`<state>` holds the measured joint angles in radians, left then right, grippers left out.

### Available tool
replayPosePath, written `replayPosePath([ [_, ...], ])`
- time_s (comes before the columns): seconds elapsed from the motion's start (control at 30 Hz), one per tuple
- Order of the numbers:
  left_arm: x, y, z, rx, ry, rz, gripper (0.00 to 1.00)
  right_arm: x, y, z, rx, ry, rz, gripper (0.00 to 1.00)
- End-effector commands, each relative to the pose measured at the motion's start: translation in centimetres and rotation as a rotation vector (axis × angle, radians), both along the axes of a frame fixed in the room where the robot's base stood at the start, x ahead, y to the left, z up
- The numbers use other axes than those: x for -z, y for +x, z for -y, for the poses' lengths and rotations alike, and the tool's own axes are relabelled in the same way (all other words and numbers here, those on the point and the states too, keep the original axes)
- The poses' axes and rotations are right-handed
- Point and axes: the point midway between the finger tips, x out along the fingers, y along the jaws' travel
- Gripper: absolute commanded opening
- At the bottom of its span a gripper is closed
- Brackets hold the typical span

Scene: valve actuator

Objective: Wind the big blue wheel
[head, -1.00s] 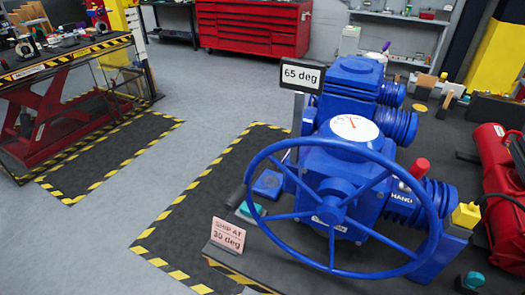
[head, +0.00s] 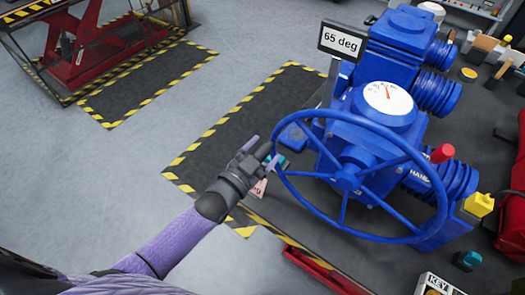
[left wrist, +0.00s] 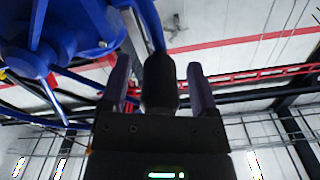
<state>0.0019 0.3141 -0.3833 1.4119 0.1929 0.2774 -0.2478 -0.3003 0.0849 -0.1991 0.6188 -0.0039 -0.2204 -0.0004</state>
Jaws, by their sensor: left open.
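The big blue wheel (head: 347,178) stands upright and tilted on the front of the blue valve actuator (head: 375,115). Its dark crank handle (left wrist: 160,82) sticks out from the left rim and shows in the left wrist view between my fingers. My left gripper (head: 262,158) is at the wheel's left edge. It is open, with one purple finger on each side of the handle; I cannot tell whether either touches. The left gripper also shows in the left wrist view (left wrist: 158,66). The handle is mostly hidden in the head view. My right gripper is not in view.
A display (head: 341,41) reads 65 deg. A pink sign (head: 260,188) is mostly hidden behind my gripper. A red lever (head: 442,153) and a yellow block (head: 479,204) stand right of the wheel. Open grey floor lies to the left.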

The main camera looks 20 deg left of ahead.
Motion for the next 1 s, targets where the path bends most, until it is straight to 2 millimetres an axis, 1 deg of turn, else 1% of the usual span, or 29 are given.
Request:
replayPosePath([
  [0.2,-0.03,0.08,0.04,0.000,-0.001,0.000,0.78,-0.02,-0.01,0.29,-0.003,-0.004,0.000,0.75],
  [0.23,-0.02,0.07,0.03,0.000,-0.001,0.000,0.74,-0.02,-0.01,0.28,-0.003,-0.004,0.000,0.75],
  [0.27,-0.02,0.07,0.03,0.000,-0.001,0.000,0.67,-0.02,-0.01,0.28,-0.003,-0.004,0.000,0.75],
  [0.3,-0.02,0.06,0.03,0.000,-0.001,0.000,0.59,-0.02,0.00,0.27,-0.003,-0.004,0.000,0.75],
  [0.37,-0.02,0.06,0.03,0.000,-0.001,0.000,0.46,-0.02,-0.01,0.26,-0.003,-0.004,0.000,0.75],
  [0.4,-0.02,0.05,0.03,0.000,-0.001,0.000,0.38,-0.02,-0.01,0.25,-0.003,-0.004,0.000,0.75],
  [0.47,-0.01,0.06,0.02,0.000,-0.001,0.000,0.25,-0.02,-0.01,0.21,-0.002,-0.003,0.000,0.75],
  [0.5,-0.01,0.05,0.02,0.000,-0.001,-0.001,0.17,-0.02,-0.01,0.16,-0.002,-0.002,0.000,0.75],
  [0.57,-0.01,0.05,0.02,0.000,-0.001,-0.001,0.04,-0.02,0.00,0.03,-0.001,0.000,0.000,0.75],
  [0.6,-0.01,0.05,0.02,0.000,-0.001,-0.001,0.00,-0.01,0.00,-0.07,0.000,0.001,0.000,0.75],
  [0.8,0.00,0.03,0.02,0.000,-0.001,-0.001,0.00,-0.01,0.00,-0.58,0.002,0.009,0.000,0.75],
  [1.0,0.01,0.04,0.02,0.000,0.000,-0.001,0.00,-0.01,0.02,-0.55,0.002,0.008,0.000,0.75],
])
